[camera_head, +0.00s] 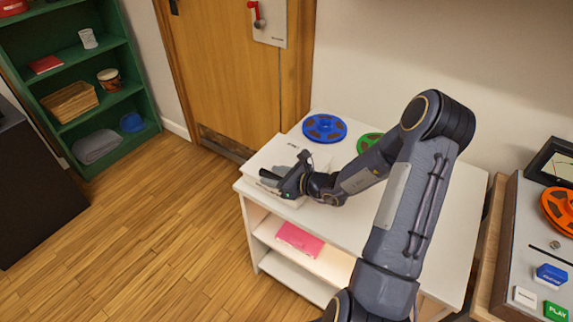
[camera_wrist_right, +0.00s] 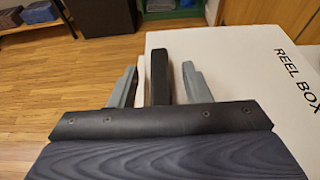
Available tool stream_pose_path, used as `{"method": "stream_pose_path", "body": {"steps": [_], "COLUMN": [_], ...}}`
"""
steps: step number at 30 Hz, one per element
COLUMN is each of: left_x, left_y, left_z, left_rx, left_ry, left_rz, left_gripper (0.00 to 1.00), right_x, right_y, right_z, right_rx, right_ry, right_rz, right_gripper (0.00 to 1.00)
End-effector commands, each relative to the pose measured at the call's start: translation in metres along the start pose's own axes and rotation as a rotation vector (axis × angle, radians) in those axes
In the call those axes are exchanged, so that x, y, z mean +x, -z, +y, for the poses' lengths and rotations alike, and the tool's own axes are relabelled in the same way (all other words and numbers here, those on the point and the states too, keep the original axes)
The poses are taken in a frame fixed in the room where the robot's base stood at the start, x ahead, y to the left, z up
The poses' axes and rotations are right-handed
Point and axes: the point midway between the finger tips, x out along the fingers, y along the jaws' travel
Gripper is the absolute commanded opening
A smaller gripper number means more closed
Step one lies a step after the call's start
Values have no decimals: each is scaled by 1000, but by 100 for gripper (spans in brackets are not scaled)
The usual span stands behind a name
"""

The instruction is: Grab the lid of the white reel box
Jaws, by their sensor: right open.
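The white reel box (camera_head: 293,148) sits on the left end of the white table, partly hidden by my right gripper (camera_head: 275,177). In the right wrist view the flat white lid (camera_wrist_right: 245,60) carries the words "REEL BOX". My right gripper is open at the box's near left edge, with its two grey fingers apart (camera_wrist_right: 159,70). A black bar (camera_wrist_right: 160,78) stands between the fingers, with a gap on either side. It may be a handle on the lid; I cannot tell whether anything touches it. My left gripper is not in view.
A blue reel (camera_head: 324,128) and a green reel (camera_head: 369,142) lie behind on the white table (camera_head: 345,225). A pink item (camera_head: 299,239) is on its shelf. A console (camera_head: 515,260) is at the right, a green shelf (camera_head: 150,80) at the left. The wooden floor between is clear.

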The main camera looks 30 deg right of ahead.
Motion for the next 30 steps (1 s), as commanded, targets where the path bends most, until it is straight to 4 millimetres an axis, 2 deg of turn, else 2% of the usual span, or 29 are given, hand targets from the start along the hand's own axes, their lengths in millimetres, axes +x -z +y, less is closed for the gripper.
{"method": "stream_pose_path", "body": {"steps": [3, 13, 23, 26, 30], "left_x": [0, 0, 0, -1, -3], "left_y": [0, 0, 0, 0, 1], "left_z": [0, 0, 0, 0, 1], "left_rx": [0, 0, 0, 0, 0], "left_ry": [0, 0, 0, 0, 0], "left_rz": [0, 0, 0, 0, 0], "left_gripper": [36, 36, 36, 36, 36], "right_x": [0, -1, -1, -3, -8], "right_y": [0, 0, -2, -6, -22], "right_z": [0, 0, 0, 0, 0], "right_rx": [0, 0, -2, -2, -6], "right_ry": [0, 0, 0, 0, 0], "right_rz": [0, 0, -1, -1, -2], "right_gripper": [42, 0, 0, 0, 0]}}
